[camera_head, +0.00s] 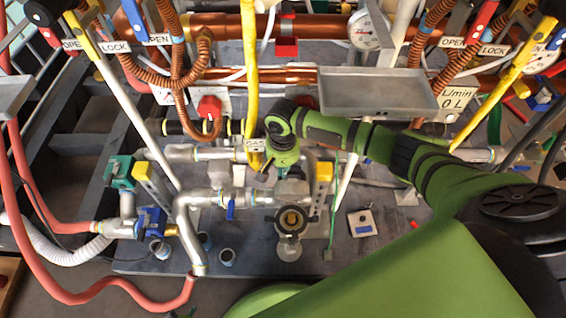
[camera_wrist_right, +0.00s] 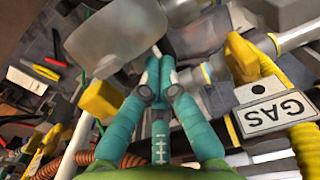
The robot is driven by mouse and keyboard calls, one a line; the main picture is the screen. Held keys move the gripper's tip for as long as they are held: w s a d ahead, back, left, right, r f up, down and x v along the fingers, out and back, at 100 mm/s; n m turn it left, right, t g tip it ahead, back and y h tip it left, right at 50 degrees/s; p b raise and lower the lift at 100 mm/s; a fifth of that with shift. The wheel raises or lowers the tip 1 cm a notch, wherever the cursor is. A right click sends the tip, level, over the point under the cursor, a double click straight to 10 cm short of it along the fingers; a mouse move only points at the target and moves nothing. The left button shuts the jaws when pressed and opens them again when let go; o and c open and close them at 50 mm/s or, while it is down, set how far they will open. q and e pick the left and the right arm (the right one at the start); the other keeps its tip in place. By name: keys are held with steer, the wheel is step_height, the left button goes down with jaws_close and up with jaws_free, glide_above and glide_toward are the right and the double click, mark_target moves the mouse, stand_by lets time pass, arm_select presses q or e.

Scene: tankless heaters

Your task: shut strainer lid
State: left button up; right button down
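The strainer (camera_head: 290,221) is a round metal housing with a brass-coloured opening, at the lower middle of the head view. Its top looks uncovered. A grey metal piece (camera_head: 291,190) just behind the opening may be the raised lid; I cannot tell for sure. My right gripper (camera_head: 265,175) points down behind and slightly left of the strainer, apart from its opening. In the right wrist view its two teal fingers (camera_wrist_right: 158,62) are together with nothing visible between them. A large pale grey rounded part (camera_wrist_right: 115,40) lies beyond the fingertips, unclear what. My left gripper is out of view.
A yellow gas pipe (camera_head: 250,80) with a GAS tag (camera_wrist_right: 275,112) runs close beside my right gripper. Grey pipes, yellow blocks (camera_head: 323,172) and a blue valve handle (camera_head: 230,210) crowd the strainer. A grey tray (camera_head: 378,95) is behind. Bare board (camera_head: 345,250) lies to the right.

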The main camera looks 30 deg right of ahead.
steer(key=shift+f, duration=0.35)
steer(key=shift+r, duration=0.1)
